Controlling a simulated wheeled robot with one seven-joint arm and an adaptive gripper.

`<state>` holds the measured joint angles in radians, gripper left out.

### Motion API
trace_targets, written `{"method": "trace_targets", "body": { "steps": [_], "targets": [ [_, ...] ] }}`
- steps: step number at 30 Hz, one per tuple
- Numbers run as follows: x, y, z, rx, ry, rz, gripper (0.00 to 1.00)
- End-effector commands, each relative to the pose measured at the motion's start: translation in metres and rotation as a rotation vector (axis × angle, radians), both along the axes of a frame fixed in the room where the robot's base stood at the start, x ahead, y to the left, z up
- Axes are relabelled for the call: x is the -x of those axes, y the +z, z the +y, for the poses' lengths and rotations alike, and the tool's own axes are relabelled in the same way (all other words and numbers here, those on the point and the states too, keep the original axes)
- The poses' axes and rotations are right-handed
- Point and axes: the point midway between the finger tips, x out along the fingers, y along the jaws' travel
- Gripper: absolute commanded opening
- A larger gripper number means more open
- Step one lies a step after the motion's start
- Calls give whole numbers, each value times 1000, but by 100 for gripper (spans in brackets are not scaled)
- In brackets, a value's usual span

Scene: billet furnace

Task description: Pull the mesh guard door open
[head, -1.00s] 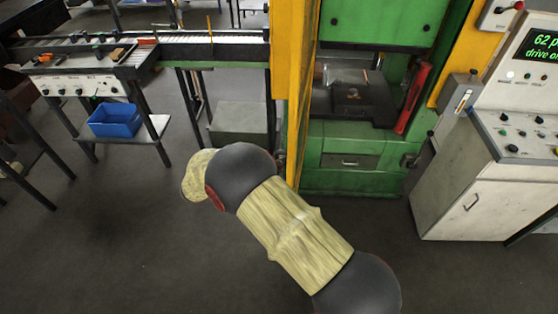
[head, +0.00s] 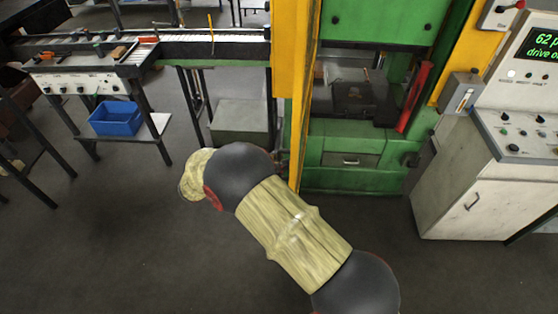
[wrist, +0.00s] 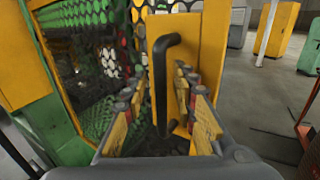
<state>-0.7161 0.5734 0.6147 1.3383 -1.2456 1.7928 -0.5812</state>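The mesh guard door (head: 304,90) has a yellow frame and shows nearly edge-on in the head view, at the left of the green press. In the wrist view its yellow frame (wrist: 205,45) carries a dark upright bar handle (wrist: 160,85), with perforated mesh to the left. My gripper (wrist: 163,88) has its two fingers apart on either side of the handle, with gaps showing beside the bar. The handle is between the fingers but does not look clamped. In the head view my arm hides the gripper and handle.
The green press (head: 350,155) stands behind the door, with a red bar (head: 413,97) at its right. A control console (head: 485,180) stands at the right. A bench with a blue bin (head: 116,118) is at the left. The foreground floor is clear.

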Motion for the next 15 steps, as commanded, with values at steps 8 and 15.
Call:
{"method": "trace_targets", "body": {
  "steps": [8, 15],
  "targets": [
    [16, -1, 50, 0, 5, -1, 28],
    [30, -1, 90, 0, 3, 0, 28]
  ]
}}
